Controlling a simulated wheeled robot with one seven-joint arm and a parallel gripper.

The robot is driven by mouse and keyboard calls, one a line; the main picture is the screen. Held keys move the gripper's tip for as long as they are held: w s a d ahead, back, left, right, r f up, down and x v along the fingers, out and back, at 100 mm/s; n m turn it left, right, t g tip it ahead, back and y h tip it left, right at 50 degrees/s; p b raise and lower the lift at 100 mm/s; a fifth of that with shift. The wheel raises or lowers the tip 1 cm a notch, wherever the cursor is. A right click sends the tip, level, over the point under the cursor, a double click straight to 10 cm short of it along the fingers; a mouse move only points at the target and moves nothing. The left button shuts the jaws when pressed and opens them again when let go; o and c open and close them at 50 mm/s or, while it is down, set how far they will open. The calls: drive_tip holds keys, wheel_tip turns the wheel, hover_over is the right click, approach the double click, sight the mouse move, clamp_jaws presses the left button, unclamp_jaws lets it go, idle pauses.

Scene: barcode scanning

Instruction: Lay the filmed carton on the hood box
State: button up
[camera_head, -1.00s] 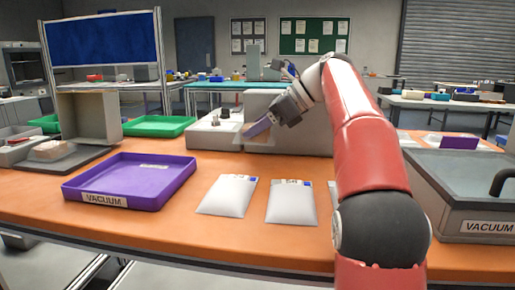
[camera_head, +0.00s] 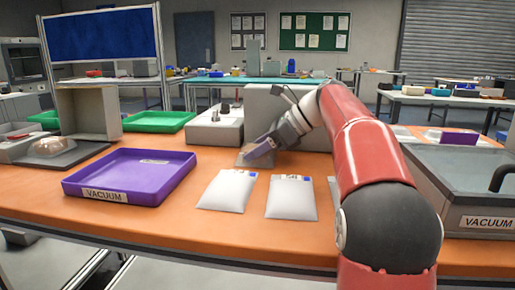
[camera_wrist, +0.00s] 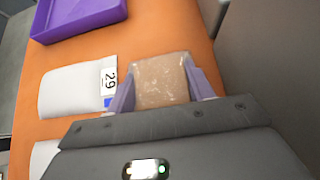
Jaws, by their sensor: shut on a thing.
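The filmed carton (camera_wrist: 160,82), tan under shiny clear film, sits between the two purple fingers of my gripper (camera_wrist: 162,92) in the wrist view. In the head view my gripper (camera_head: 252,154) is shut on it, low over the orange table in front of the grey machine; the carton (camera_head: 244,161) shows only as a small tan patch. I cannot tell whether it touches the table. A beige box (camera_head: 88,112) with an open front stands at the left; I cannot tell for sure whether it is the hood box.
A purple tray (camera_head: 128,177) marked VACUUM lies left of centre. Two white pouches (camera_head: 228,190) (camera_head: 291,198) lie in front of my gripper. A grey VACUUM chamber (camera_head: 465,190) stands at the right. A grey plate (camera_head: 35,161) with a shiny domed item is at the left, a green tray (camera_head: 158,122) behind.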

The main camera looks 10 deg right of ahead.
drive_tip(key=shift+f, duration=0.1)
drive_tip(key=o, duration=1.1)
drive_tip(key=shift+f, duration=0.1)
drive_tip(key=shift+o, duration=0.5)
drive_tip(key=v, duration=0.7)
drive_tip(key=shift+d, duration=0.1)
drive_tip(key=shift+d+r, duration=0.15)
drive_tip(key=shift+r, duration=0.15)
drive_tip(key=shift+x, duration=3.95)
